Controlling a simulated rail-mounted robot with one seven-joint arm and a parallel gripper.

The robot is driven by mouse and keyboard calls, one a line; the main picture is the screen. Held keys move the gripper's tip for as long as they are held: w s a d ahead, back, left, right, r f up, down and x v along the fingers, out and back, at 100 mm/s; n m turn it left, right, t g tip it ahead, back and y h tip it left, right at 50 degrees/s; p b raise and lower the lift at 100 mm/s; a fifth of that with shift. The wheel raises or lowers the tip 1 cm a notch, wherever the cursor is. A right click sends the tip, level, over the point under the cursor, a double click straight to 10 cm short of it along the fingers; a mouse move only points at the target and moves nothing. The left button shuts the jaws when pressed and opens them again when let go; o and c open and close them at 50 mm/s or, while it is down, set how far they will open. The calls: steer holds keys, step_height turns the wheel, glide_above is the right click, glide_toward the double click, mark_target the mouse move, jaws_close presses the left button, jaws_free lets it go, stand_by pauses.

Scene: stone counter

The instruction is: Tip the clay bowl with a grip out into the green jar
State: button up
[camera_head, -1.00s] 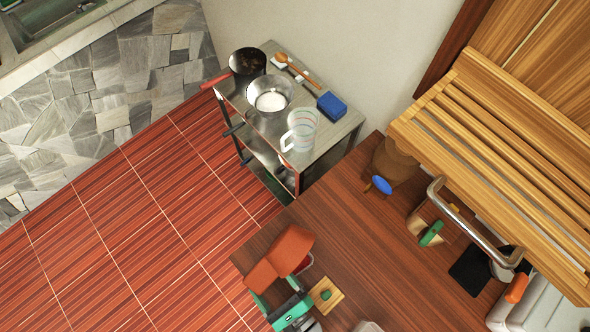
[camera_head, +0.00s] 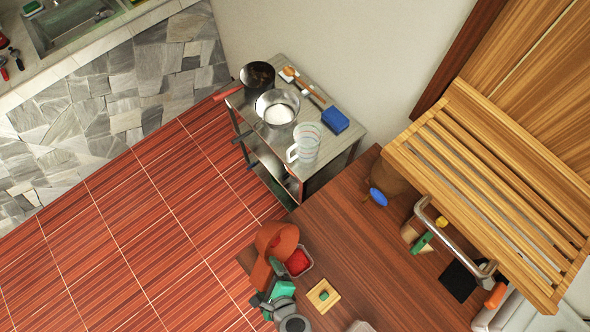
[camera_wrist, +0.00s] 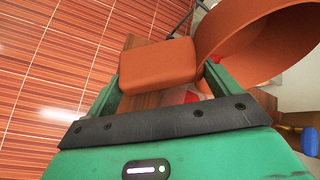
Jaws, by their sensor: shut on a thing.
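The clay bowl (camera_head: 276,237) is orange-brown with a thick block-like grip. My gripper (camera_head: 262,277) is shut on that grip, and the bowl is held above the near left end of the wooden counter. In the wrist view the grip (camera_wrist: 158,66) sits between my green fingers. The bowl (camera_wrist: 225,38) extends to the upper right there, tilted, with part of its inside showing; I cannot make out any contents. A clear tray with red contents (camera_head: 298,262) is close beside the bowl, partly hidden. I cannot make out a green jar for certain in either view.
A wooden board (camera_head: 331,301) with a small green thing lies near my gripper. A brown pot (camera_head: 388,177), a blue oval thing (camera_head: 378,197) and a slatted wooden rack (camera_head: 490,170) are right. A steel cart (camera_head: 335,146) holds pans and a measuring jug (camera_head: 305,147). Mid-counter is clear.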

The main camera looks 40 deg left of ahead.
mark_target(255, 268)
steer(key=h+p, duration=0.1)
steer(key=p, duration=0.1)
steer(key=shift+a+r+h+p, duration=0.2)
steer(key=shift+r+h+p, duration=0.1)
steer(key=shift+r+h, duration=0.1)
steer(key=shift+a+r+n+h+p, duration=0.1)
steer(key=shift+r+n+h+p, duration=0.25)
steer(key=shift+h+p, duration=0.65)
steer(key=shift+a+f+h, duration=0.25)
steer(key=shift+a+h, duration=0.1)
steer(key=shift+h, duration=0.25)
steer(key=shift+a+f+n+h+b, duration=0.25)
steer(key=shift+a+f+h+b, duration=0.1)
steer(key=shift+a+f+h, duration=0.7)
steer(key=shift+a+h, duration=0.2)
steer(key=shift+h, duration=0.15)
steer(key=shift+a+f+h+b, duration=0.35)
steer(key=shift+a+h+b, duration=0.35)
steer(key=shift+b, duration=0.1)
steer(key=shift+w+a+n+h+b, duration=0.1)
steer(key=shift+a+n+h+b, duration=0.4)
steer(key=shift+a+h+b, duration=1.65)
